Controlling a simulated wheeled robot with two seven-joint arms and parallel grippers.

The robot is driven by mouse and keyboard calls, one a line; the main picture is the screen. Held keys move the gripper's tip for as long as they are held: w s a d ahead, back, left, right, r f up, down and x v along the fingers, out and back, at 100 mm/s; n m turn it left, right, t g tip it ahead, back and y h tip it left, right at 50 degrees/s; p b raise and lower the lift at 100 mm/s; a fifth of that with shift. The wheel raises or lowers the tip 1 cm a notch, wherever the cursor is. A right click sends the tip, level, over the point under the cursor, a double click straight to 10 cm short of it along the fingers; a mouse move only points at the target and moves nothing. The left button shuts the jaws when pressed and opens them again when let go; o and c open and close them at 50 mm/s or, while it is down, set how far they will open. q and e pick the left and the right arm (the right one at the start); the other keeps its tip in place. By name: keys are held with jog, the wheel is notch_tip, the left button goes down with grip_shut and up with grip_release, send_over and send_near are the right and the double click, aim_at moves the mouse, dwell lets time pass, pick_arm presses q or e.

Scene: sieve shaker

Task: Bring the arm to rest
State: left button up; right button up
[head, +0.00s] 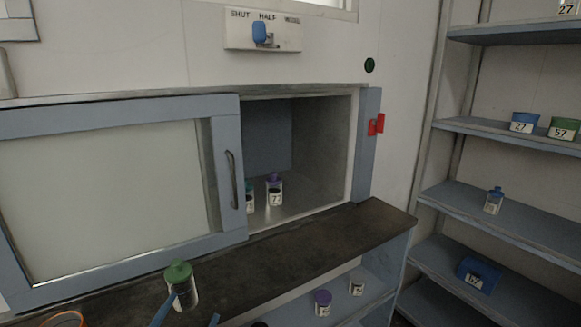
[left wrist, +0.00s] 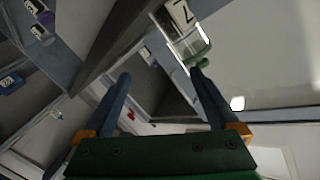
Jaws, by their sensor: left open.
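My left gripper (head: 194,308) shows at the bottom edge of the head view, with its two blue fingers apart and nothing between them. It also shows in the left wrist view (left wrist: 160,74). A jar with a green lid (head: 180,288) stands upright on the dark counter (head: 310,240), right by the left finger, which overlaps its lower part in the head view. In the left wrist view the green-lidded jar (left wrist: 198,48) is beyond the tip of the right-hand finger; whether they touch I cannot tell. My right gripper is in neither view.
A cabinet's sliding door (head: 120,190) covers its left side; the open right side holds a purple-lidded jar (head: 274,190) and another jar. More jars (head: 322,303) stand on the shelf below. Shelves (head: 490,205) at right hold bins and a blue-lidded bottle (head: 493,201). The counter's right part is clear.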

pick_arm(q)
jog(key=s+d+f+n+g, duration=0.1)
jog(key=s+f+n+g, duration=0.4)
jog(key=s+f+g, duration=1.25)
jog(key=s+f+t, duration=0.1)
jog(key=s+f, duration=0.2)
jog(key=f, duration=0.8)
jog(key=s+f+t, duration=0.2)
jog(key=s+f, duration=0.2)
jog(key=f, duration=0.7)
jog(key=s+a+f+g, duration=0.1)
jog(key=s+a+f, duration=0.1)
jog(key=s+f, duration=0.6)
jog(key=s, duration=0.3)
jog(key=shift+m, duration=0.4)
jog(key=shift+f, duration=0.1)
